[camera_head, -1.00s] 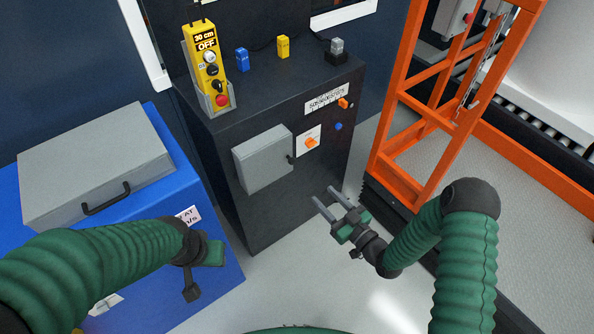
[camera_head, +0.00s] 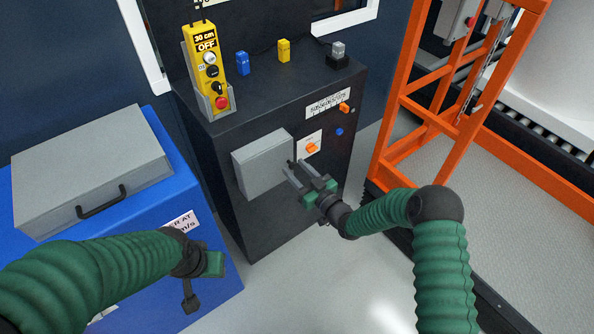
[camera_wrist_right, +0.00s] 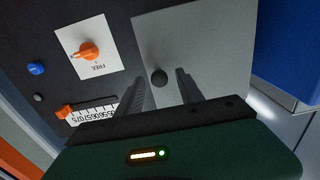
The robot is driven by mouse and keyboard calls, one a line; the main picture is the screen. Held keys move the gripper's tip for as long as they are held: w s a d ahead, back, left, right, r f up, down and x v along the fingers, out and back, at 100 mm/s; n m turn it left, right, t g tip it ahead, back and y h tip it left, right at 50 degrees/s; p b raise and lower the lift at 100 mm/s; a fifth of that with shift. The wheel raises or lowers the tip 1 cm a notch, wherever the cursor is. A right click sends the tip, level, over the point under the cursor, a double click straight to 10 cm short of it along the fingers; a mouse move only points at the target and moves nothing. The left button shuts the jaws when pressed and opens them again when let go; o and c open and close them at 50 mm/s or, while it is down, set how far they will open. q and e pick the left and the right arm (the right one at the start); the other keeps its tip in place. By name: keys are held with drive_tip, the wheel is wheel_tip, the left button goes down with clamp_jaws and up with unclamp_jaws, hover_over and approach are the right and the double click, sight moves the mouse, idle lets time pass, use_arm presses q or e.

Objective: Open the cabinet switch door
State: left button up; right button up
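The cabinet switch door is the grey box front (camera_head: 262,165) on the black cabinet (camera_head: 290,215); it looks shut. Its small dark knob (camera_wrist_right: 159,76) is near the door's edge in the right wrist view. My right gripper (camera_head: 293,171) is at the door's right edge in the head view. In the right wrist view its fingers (camera_wrist_right: 160,85) are apart, with the knob between and just beyond their tips; I cannot tell whether they touch it. My left gripper (camera_head: 200,272) hangs over the blue box's front, and its finger opening is not clear.
An orange rotary switch (camera_head: 312,148) on a white plate sits right of the door. A yellow control pendant (camera_head: 207,66) stands on the cabinet top. A blue box with a grey lidded case (camera_head: 90,170) is at left. An orange frame (camera_head: 392,130) stands at right.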

drive_tip(key=shift+d, duration=0.15)
drive_tip(key=c, duration=0.4)
clamp_jaws()
drive_tip(key=shift+r, duration=0.1)
idle(0.6)
